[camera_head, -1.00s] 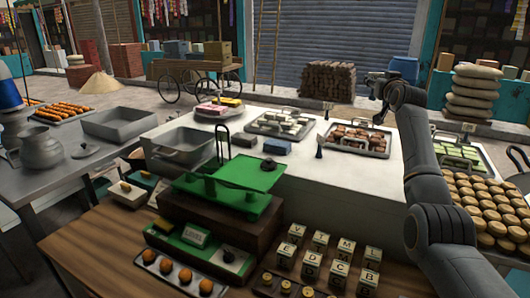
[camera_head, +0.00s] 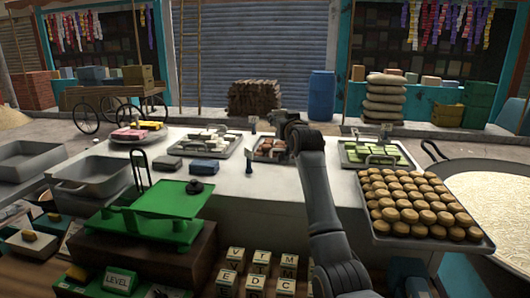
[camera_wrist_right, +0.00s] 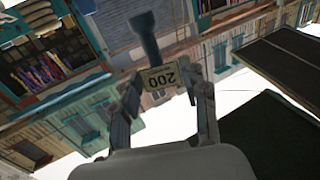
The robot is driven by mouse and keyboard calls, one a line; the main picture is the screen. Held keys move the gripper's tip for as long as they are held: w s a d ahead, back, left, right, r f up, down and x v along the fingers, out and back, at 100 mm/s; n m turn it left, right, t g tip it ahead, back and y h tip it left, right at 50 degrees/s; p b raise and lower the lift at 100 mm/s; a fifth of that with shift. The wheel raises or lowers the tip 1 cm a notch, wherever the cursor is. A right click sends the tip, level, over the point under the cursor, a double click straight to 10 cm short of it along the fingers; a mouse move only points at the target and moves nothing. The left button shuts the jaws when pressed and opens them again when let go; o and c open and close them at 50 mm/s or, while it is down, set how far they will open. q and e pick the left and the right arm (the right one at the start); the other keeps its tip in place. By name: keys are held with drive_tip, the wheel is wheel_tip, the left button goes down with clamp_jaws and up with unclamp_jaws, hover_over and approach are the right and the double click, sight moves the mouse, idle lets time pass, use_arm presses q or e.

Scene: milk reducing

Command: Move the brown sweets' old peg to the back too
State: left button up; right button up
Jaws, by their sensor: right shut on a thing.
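The tray of brown sweets (camera_head: 262,157) stands on the white counter, partly hidden by my right arm. My right gripper (camera_head: 284,120) is above the tray's back right side. In the right wrist view my right gripper (camera_wrist_right: 160,82) is shut on a dark peg (camera_wrist_right: 145,38) with a pale plate reading "200", upside down in the picture. The held peg is not clear in the head view. A small peg with a pale plate (camera_head: 251,122) stands at the tray's back left. A dark peg (camera_head: 249,160) stands at its front left. My left gripper is out of view.
Left of the brown sweets is a tray of pale sweets (camera_head: 207,151); right of them is a tray of green sweets (camera_head: 372,154). A tray of round biscuits (camera_head: 412,200) is at the front right. A green scale (camera_head: 165,207) is at the front left. Bare white counter lies between.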

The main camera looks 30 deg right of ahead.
drive_tip(key=s+a+f+p, duration=0.1)
drive_tip(key=a+f, duration=0.1)
drive_tip(key=f, duration=0.1)
drive_tip(key=s+a+f+p, duration=0.1)
drive_tip(key=f, duration=0.2)
drive_tip(key=s+a+f+p, duration=0.1)
drive_tip(key=a+f, duration=0.1)
drive_tip(key=f, duration=0.1)
drive_tip(key=shift+a+f+p, duration=0.25)
drive_tip(key=shift+a+p, duration=0.05)
drive_tip(key=shift+f, duration=0.15)
drive_tip(key=shift+f, duration=0.1)
drive_tip(key=shift+f+b, duration=0.3)
drive_tip(key=shift+f, duration=0.2)
drive_tip(key=o, duration=1.3)
drive_tip(key=shift+c, duration=0.2)
